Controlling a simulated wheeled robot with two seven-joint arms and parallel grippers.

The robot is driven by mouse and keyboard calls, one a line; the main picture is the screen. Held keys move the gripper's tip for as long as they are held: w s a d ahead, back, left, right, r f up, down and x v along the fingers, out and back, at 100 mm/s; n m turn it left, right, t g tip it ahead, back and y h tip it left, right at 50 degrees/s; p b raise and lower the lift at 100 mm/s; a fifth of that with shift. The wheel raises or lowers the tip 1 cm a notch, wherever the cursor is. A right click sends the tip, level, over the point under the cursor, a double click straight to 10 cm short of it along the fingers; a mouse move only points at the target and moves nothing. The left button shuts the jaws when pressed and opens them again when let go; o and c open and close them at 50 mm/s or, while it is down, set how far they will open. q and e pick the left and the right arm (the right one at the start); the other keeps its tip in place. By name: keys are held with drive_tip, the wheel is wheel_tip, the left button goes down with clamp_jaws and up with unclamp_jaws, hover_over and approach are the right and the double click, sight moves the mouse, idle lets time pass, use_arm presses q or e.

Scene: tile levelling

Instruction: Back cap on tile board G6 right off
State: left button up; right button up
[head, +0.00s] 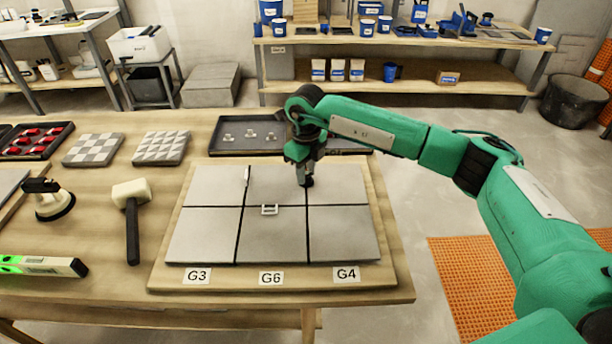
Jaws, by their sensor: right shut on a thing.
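The tile board (160,275) lies on the wooden table with grey tiles in two rows and labels G3, G6 (271,278) and G4 along its front edge. My right gripper (305,181) points down at the back part of the joint to the right of the G6 column. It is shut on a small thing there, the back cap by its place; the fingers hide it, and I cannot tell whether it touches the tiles. My left gripper is out of view.
A dark tray (240,137) with several small pale parts lies behind the board. A mallet (131,215), a suction lifter (50,200) and a spirit level (40,266) lie to the left. Patterned tile samples (161,148) and a tray of red parts (36,140) are farther back.

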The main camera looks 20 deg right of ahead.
drive_tip(key=n+b, duration=0.4)
drive_tip(key=n, duration=0.5)
drive_tip(key=n+b, duration=0.1)
drive_tip(key=n, duration=0.2)
drive_tip(key=n+b, duration=0.1)
drive_tip(key=n, duration=0.1)
drive_tip(key=shift+n, duration=0.4)
drive_tip(key=n+b, duration=0.1)
drive_tip(key=n, duration=0.2)
drive_tip(key=n+b, duration=0.1)
drive_tip(key=n, duration=0.4)
drive_tip(key=shift+r, duration=0.1)
drive_tip(key=shift+n+b, duration=0.3)
drive_tip(key=shift+n, duration=1.5)
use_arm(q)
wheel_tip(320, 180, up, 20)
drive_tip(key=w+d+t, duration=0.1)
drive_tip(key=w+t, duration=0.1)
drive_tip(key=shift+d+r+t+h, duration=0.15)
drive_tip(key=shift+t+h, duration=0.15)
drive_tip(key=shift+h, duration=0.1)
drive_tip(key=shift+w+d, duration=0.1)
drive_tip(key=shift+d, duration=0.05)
use_arm(e)
drive_tip(key=shift+n, duration=0.4)
